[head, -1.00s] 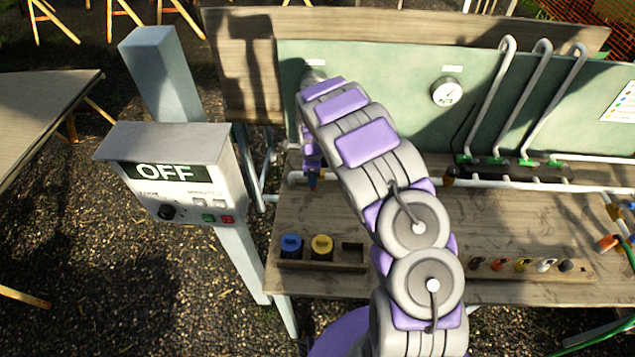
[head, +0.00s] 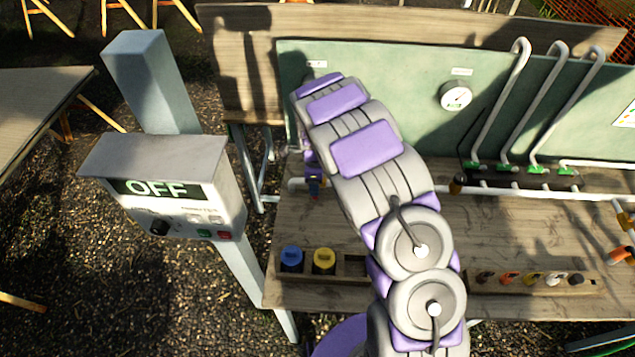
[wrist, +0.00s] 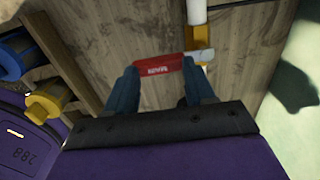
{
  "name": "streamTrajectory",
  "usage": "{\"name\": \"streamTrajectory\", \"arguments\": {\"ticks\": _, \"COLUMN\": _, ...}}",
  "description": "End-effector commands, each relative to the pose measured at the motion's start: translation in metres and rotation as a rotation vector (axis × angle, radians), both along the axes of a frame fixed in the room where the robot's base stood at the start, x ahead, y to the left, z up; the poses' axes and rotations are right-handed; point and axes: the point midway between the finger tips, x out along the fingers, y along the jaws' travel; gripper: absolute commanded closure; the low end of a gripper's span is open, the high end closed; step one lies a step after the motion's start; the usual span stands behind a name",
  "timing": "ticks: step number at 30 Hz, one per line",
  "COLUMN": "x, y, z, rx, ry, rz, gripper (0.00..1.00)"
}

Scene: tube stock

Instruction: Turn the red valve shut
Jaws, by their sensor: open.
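The red valve handle (wrist: 160,65) shows in the wrist view as a short bar with white lettering, lying crosswise to a white pipe (wrist: 196,11) with yellow fittings. My gripper (wrist: 160,82) is open, with its two blue fingers pointing at the handle. The handle spans the gap at the fingertips, its left end by the left tip. I cannot tell whether the fingers touch it. In the head view my gripper (head: 314,186) is low over the bench's left part, and the valve handle cannot be made out there.
A grey control box (head: 160,185) reading OFF stands left of the bench (head: 400,290). A blue cap (head: 291,257) and a yellow cap (head: 323,259) sit in a wooden rack at the front. A gauge (head: 455,96) and bent pipes (head: 503,100) are at the green back panel.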

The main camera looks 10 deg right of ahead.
Motion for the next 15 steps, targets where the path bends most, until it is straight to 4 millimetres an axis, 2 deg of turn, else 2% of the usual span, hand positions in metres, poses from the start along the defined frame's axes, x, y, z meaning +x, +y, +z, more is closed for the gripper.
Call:
{"name": "streamTrajectory", "arguments": {"ticks": 1, "x": -0.023, "y": -0.002, "z": -0.026, "rx": -0.008, "ry": 0.068, "rz": -0.002, "gripper": 0.23}}
{"name": "streamTrajectory", "arguments": {"ticks": 5, "x": -0.026, "y": -0.003, "z": -0.008, "rx": -0.007, "ry": 0.063, "rz": -0.003, "gripper": 0.26}}
{"name": "streamTrajectory", "arguments": {"ticks": 6, "x": -0.027, "y": -0.003, "z": 0.001, "rx": -0.007, "ry": 0.060, "rz": -0.003, "gripper": 0.25}}
{"name": "streamTrajectory", "arguments": {"ticks": 7, "x": -0.028, "y": -0.004, "z": 0.009, "rx": -0.006, "ry": 0.054, "rz": -0.002, "gripper": 0.17}}
{"name": "streamTrajectory", "arguments": {"ticks": 15, "x": -0.030, "y": -0.008, "z": 0.087, "rx": 0.003, "ry": 0.007, "rz": -0.003, "gripper": 0.17}}
